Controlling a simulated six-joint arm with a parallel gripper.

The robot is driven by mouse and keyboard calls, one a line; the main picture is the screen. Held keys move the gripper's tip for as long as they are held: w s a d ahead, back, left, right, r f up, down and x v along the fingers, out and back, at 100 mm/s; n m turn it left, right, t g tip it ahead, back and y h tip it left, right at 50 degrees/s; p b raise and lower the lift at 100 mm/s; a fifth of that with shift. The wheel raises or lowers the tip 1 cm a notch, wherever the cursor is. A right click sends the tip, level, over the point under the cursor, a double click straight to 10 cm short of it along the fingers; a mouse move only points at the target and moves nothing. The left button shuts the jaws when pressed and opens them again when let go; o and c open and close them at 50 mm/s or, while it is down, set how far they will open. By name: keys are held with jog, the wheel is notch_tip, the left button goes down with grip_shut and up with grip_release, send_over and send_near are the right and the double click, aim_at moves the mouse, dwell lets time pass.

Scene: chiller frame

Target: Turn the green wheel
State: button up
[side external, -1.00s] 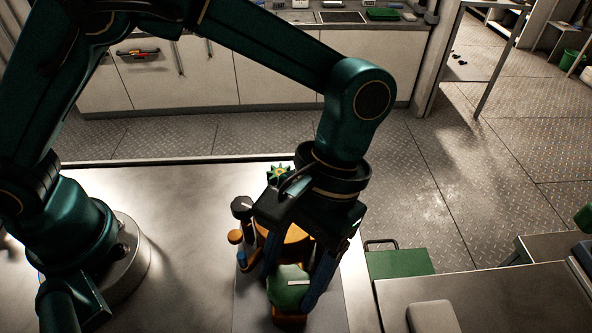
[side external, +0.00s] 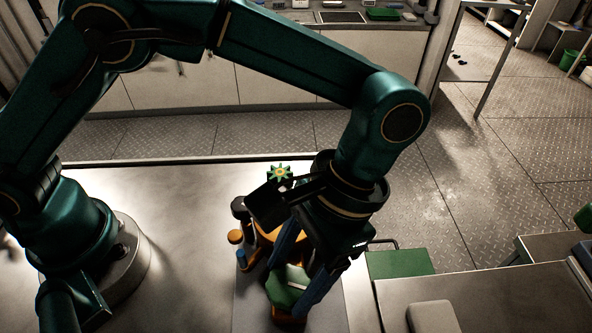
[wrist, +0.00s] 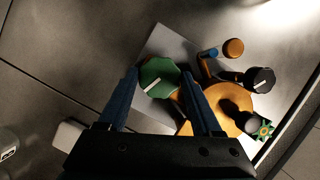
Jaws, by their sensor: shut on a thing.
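The green wheel (side external: 284,282) is a thick, faceted knob with a white line on top. It stands on an orange base at the front of the grey panel. My gripper (side external: 286,293) reaches down over it with its blue fingers on either side. In the wrist view, the green wheel (wrist: 157,76) sits between the two fingers (wrist: 160,80), and the gripper is shut on it. The arm partly hides the wheel in the side view.
A green star-shaped handle (side external: 280,173) with a yellow centre stands at the panel's back. A black knob (wrist: 261,80), a small orange knob (wrist: 233,47) and a large orange disc (wrist: 236,106) are close by. A green-topped box (side external: 400,263) stands right of the table.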

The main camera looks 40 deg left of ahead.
jog(key=o, duration=1.4)
jog(key=shift+c, duration=0.2)
jog(key=shift+r, duration=0.1)
jog(key=shift+v, duration=2.45)
